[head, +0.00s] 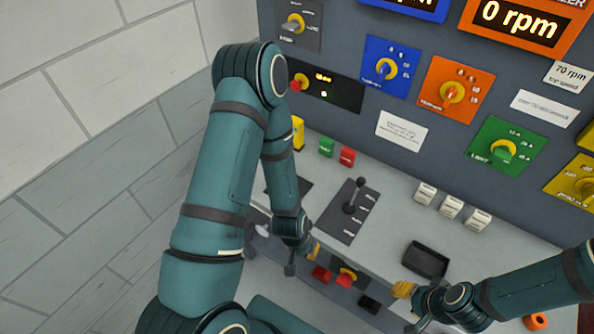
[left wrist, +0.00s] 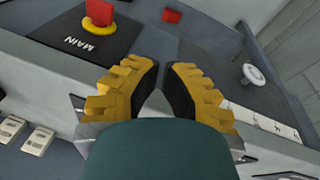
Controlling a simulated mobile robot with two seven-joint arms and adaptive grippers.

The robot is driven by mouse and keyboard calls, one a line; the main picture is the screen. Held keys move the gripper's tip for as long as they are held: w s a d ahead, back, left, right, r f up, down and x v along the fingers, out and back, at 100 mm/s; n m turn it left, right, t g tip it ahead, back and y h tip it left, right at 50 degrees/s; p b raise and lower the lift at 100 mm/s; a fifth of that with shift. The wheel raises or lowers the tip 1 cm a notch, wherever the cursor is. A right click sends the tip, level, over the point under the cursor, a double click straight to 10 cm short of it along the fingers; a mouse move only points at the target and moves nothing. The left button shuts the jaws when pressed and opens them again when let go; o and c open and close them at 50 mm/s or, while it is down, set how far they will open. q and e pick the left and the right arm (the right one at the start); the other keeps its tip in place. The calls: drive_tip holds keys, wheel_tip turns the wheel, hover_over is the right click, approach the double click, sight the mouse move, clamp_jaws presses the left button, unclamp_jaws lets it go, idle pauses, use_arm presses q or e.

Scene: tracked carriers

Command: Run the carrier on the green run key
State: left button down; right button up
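The green run key (head: 326,146) stands at the back of the console's flat top, beside a red key (head: 347,156). My left gripper (head: 313,250) is low at the console's front edge, well apart from the green key. In the left wrist view its two yellow fingers (left wrist: 162,68) have their tips close together with a narrow gap and nothing between them. The green key does not show there. My right gripper (head: 402,290) is at the front edge to the right; its fingers are too small to read. The orange speed display (head: 520,22) reads 0 rpm.
A lever (head: 353,195) stands on a dark plate mid-console. White switches (head: 451,206) and a dark tray (head: 426,261) are to its right. On the front are a red-and-yellow MAIN switch (left wrist: 98,18), a red block (left wrist: 172,15) and a white knob (left wrist: 253,74). Dials cover the upright panel.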

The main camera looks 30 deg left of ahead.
use_arm(q)
drive_tip(key=w+a+r+y, duration=0.1)
drive_tip(key=w+a+r, duration=0.1)
drive_tip(key=w+a, duration=0.1)
drive_tip(key=w+a+r+m+t+y+p, duration=0.1)
drive_tip(key=w+a+r, duration=0.1)
drive_tip(key=w+a, duration=0.1)
drive_tip(key=w+a+r+m+t+y, duration=0.1)
drive_tip(key=w+a+r, duration=0.1)
drive_tip(key=w+a, duration=0.1)
drive_tip(key=shift+w+a+r+y, duration=0.15)
drive_tip(key=shift+w+a+y, duration=0.15)
drive_tip(key=shift+a, duration=0.3)
drive_tip(key=w+a+r+m+t+y, duration=0.2)
drive_tip(key=w+a+r, duration=0.4)
drive_tip(key=w+r, duration=0.1)
drive_tip(key=shift+w+a+r, duration=0.15)
drive_tip(key=shift+w+r, duration=0.15)
use_arm(e)
drive_tip(key=r, duration=0.3)
drive_tip(key=shift+d, duration=0.2)
use_arm(q)
drive_tip(key=shift+f, duration=0.1)
use_arm(e)
drive_tip(key=shift+f, duration=0.1)
